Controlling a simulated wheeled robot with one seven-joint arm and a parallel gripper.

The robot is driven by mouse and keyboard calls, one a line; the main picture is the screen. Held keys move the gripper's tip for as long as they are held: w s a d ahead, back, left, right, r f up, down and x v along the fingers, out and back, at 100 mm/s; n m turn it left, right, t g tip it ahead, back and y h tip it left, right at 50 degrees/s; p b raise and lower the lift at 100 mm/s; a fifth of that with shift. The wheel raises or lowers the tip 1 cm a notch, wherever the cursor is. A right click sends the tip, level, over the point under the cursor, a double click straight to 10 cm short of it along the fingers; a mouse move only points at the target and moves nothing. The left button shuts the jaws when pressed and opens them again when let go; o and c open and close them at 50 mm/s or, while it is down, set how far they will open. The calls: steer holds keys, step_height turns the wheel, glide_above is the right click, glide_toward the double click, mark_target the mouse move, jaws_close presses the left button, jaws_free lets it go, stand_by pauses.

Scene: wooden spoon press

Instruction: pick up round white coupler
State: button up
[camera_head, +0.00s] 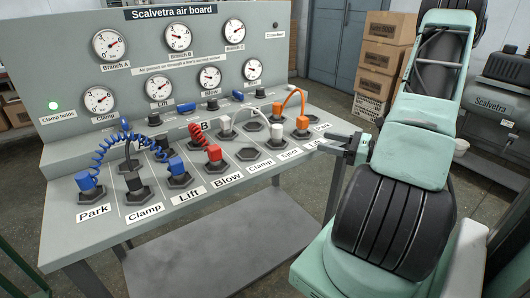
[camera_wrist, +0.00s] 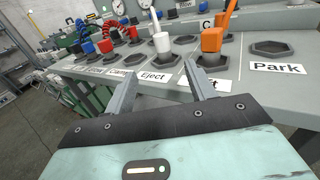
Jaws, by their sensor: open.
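A white coupler (camera_head: 277,131) stands upright in a socket in the front row of the air board, near the Eject label. A white hose (camera_head: 250,113) arcs from it to another white end (camera_head: 225,125) further left. In the wrist view the white coupler (camera_wrist: 162,43) looks round and stands beyond the fingertips, between them in the picture. My gripper (camera_head: 342,148) is open and empty at the board's right front edge, right of the coupler and apart from it. Both fingers show in the wrist view (camera_wrist: 162,78).
An orange coupler (camera_head: 302,123) with an orange hose stands just right of the white one, close to my right finger in the wrist view. A red coupler (camera_head: 214,153) and blue couplers (camera_head: 176,166) stand further left. An empty socket (camera_wrist: 270,48) lies beside the Park label.

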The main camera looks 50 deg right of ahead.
glide_toward(277, 130)
steer(key=shift+h, duration=0.3)
steer(key=w, duration=0.3)
steer(key=w+f, duration=0.1)
steer(key=w, duration=0.1)
steer(key=shift+w+d+p, duration=0.1)
steer(key=shift+d+p, duration=0.1)
steer(key=shift+p, duration=0.1)
steer(key=shift+x, duration=2.85)
steer(key=shift+a, duration=0.2)
steer(key=c, duration=1.1)
